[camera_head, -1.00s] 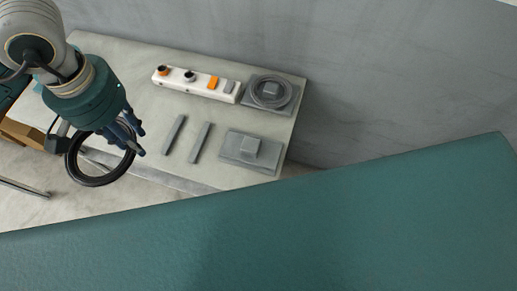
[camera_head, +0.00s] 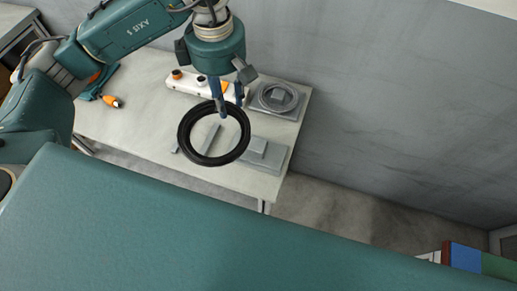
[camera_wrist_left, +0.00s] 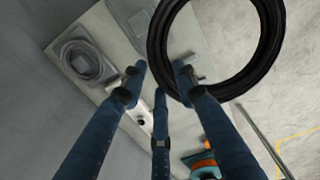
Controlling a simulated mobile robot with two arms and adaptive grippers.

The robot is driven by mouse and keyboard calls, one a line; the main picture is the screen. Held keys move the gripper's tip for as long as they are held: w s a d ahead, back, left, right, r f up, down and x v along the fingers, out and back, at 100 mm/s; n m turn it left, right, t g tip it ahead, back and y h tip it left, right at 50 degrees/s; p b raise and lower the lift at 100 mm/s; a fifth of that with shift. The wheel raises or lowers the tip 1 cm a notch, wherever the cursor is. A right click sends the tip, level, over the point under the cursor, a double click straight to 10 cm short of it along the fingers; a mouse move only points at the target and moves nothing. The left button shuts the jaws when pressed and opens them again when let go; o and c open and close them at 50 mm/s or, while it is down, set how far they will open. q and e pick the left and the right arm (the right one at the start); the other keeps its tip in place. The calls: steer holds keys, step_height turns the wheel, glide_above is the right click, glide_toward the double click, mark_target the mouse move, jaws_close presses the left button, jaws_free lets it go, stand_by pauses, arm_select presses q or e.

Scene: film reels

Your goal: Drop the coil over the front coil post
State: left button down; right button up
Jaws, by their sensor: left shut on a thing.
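A black coil (camera_head: 212,161) hangs from my left gripper (camera_head: 220,113), which is shut on its upper rim. In the head view it appears over the table's front part, its right edge close to the front coil post. The front post is a grey square block (camera_head: 258,145) on a grey plate (camera_head: 275,160), with no coil around it. In the left wrist view the coil (camera_wrist_left: 273,40) is at the upper right, by the fingertips (camera_wrist_left: 160,85). My right gripper is not in view.
A grey coil (camera_head: 278,97) lies around the rear post on another plate (camera_head: 298,110). A white strip with knobs (camera_head: 186,83) is at the back. Grey bars (camera_head: 210,139) lie behind the coil. A teal and orange tool (camera_head: 112,102) is at the left.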

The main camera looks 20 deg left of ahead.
arm_select(q)
steer(key=w+f+n+p, duration=0.1)
steer(key=f+n, duration=0.4)
steer(key=f, duration=0.1)
steer(key=w+f+n, duration=0.1)
steer(key=f+n, duration=0.4)
steer(key=f, duration=0.2)
steer(key=w+a+f+n+p, duration=0.1)
steer(key=f+n, duration=0.4)
steer(key=f, duration=0.2)
steer(key=shift+w+n+p, duration=0.3)
steer(key=shift+w, duration=0.1)
steer(key=shift+f, duration=0.2)
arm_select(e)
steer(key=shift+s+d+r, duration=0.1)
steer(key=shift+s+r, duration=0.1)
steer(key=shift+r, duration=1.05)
